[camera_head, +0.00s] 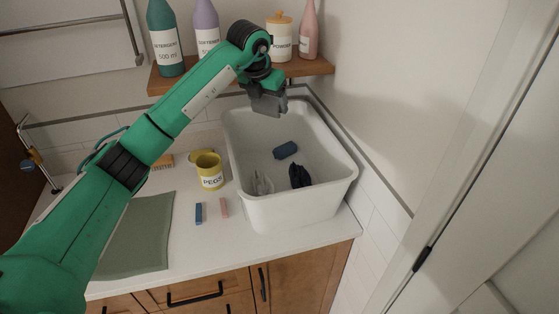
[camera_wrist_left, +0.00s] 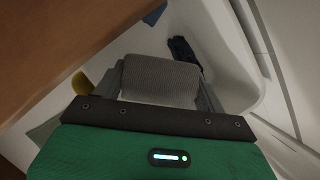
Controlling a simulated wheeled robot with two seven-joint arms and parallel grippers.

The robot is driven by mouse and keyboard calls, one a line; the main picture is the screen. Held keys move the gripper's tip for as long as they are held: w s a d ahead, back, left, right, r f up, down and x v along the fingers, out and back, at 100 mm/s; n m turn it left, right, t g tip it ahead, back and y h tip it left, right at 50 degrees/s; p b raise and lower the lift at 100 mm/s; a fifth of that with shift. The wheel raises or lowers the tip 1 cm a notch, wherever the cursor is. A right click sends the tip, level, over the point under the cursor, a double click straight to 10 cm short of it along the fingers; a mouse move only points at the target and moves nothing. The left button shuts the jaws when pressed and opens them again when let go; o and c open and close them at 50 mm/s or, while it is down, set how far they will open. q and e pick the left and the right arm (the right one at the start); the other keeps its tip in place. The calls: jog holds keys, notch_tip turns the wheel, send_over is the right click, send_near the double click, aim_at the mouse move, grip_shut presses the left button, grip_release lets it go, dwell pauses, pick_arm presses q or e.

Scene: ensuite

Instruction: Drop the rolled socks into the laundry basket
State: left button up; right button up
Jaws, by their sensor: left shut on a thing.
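My left gripper (camera_head: 268,103) is shut on a grey ribbed roll, the rolled socks (camera_wrist_left: 160,82), which fills the space between its fingers in the left wrist view. In the head view the gripper hides most of the roll. The gripper is over the back part of the white laundry basket (camera_head: 295,207), which stands on the counter. Inside the basket lie a blue roll (camera_head: 285,150), a dark navy bundle (camera_head: 299,176) and a pale grey item (camera_head: 262,184). The basket's white wall also shows in the left wrist view (camera_wrist_left: 225,60). My right gripper is out of view.
A wooden shelf (camera_head: 318,67) with several bottles and a powder jar (camera_head: 279,38) is close behind the gripper. On the counter are a yellow peg mug (camera_head: 208,170), blue and pink pegs (camera_head: 224,208) and a green mat (camera_head: 140,235). A wall stands right of the basket.

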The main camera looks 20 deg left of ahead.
pick_arm(q)
jog(key=shift+w+d+r+n+p, duration=0.2)
jog(key=shift+w+d+n+p, duration=0.3)
jog(key=shift+w, duration=0.25)
notch_tip(320, 180, down, 6)
jog(key=b, duration=0.3)
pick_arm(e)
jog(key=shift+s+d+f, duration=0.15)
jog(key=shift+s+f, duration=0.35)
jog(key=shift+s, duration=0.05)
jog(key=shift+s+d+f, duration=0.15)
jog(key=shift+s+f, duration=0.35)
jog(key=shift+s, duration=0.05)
pick_arm(q)
jog(key=o, duration=1.1)
jog(key=shift+c, duration=0.2)
jog(key=d+b+v, duration=0.1)
jog(key=b+v, duration=0.2)
jog(key=v, duration=1)
jog(key=shift+s+a+r+b, duration=0.15)
jog(key=shift+a+r+b, duration=0.15)
jog(key=shift+r+b, duration=0.1)
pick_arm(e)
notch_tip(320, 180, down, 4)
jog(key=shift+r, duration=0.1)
